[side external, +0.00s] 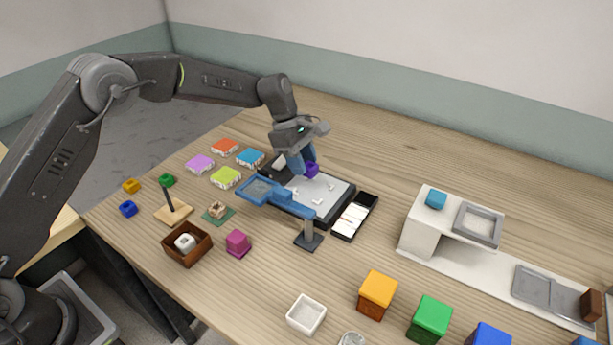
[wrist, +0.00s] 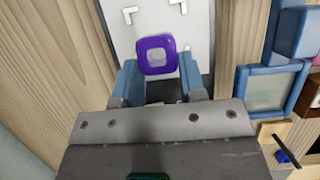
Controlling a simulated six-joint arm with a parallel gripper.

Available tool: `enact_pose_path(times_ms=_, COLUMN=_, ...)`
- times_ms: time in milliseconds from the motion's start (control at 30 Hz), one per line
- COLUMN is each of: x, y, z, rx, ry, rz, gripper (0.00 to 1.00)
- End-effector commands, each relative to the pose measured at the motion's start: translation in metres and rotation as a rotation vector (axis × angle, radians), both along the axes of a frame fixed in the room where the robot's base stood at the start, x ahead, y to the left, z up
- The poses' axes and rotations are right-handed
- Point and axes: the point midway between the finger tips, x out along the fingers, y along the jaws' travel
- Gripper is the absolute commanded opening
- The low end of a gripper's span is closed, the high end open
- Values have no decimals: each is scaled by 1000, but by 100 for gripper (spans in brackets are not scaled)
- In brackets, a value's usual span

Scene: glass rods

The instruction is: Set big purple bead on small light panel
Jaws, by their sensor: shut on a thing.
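The big purple bead (side external: 312,170) is a rounded square ring with a square hole. In the wrist view the bead (wrist: 143,56) sits between the blue fingers of my gripper (wrist: 158,72). My gripper (side external: 306,166) is shut on it, over a flat pale panel (side external: 338,192) in a black frame with white corner marks. This looks like the light panel; the pale panel (wrist: 112,10) also shows behind the bead in the wrist view. I cannot tell whether the bead touches it. My gripper and the blue stand hide part of the panel.
A blue framed stand (side external: 290,198) rises close in front of the panel. A black case with white sections (side external: 349,218) lies to its right. Several coloured tiles (side external: 226,177) lie left. A white shelf unit (side external: 418,240) stands right. The table behind is clear.

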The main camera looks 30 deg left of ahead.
Motion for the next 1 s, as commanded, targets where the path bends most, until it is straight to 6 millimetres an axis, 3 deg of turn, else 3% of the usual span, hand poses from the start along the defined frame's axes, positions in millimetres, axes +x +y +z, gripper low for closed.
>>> enact_pose_path(times_ms=233, x=2, y=-9, z=-13, rx=0, ry=1, rz=2, gripper=15)
enact_pose_path(times_ms=467, x=2, y=-8, z=-44, rx=0, ry=2, rz=1, gripper=15)
enact_pose_path(times_ms=867, x=2, y=-8, z=-49, rx=0, ry=0, rz=0, gripper=15)
enact_pose_path(times_ms=900, x=2, y=-8, z=-50, rx=0, ry=0, rz=0, gripper=39)
enact_pose_path(times_ms=1000, x=2, y=-8, z=-49, rx=0, ry=0, rz=0, gripper=48)
